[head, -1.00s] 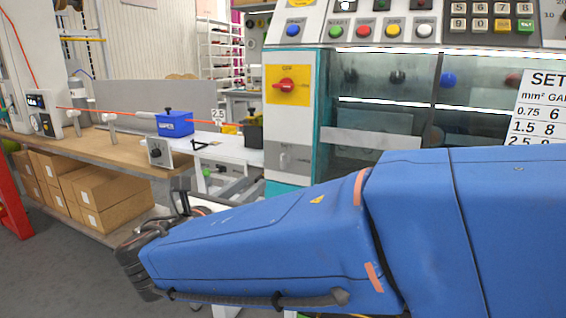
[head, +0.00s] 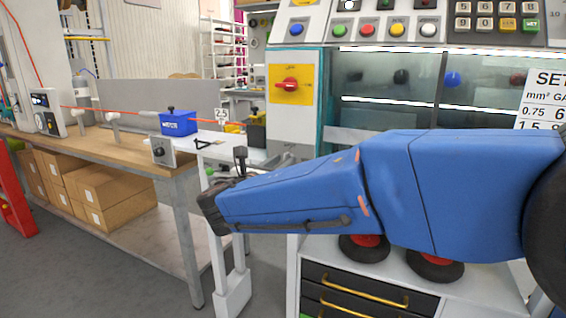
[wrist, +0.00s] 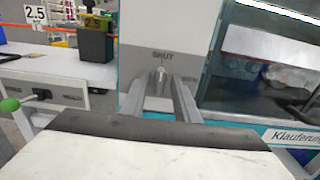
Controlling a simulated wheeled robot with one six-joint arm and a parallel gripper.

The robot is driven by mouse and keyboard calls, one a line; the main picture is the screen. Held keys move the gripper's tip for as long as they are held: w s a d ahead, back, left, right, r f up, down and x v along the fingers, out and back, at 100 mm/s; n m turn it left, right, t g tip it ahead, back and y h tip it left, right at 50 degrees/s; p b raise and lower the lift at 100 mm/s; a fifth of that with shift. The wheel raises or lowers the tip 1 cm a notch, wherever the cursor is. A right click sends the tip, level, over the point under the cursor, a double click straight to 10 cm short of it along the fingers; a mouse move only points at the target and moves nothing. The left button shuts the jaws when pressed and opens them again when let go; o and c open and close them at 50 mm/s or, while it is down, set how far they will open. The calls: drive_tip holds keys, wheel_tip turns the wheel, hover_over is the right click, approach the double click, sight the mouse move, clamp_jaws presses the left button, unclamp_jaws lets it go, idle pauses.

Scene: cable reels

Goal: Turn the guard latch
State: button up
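The guard latch (wrist: 160,75) is a small light-grey lever on the pale machine panel, standing about upright under the word SHUT in the wrist view. My gripper (wrist: 160,84) is open, with one grey finger on each side of the latch as seen from the wrist. I cannot tell whether the fingertips reach past the latch or touch it. In the head view my blue arm covers the lower part of the panel, so the latch and the fingers are hidden there. A red rotary switch (head: 290,85) on a yellow plate sits higher on the same panel.
The machine's clear guard window (head: 385,95) is right of the panel. Black drawers (head: 360,295) and dark wheels with red hubs (head: 436,264) are below the arm. Grey floor is open at lower left.

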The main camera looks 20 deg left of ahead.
drive_tip(key=shift+w, duration=0.55)
clamp_jaws()
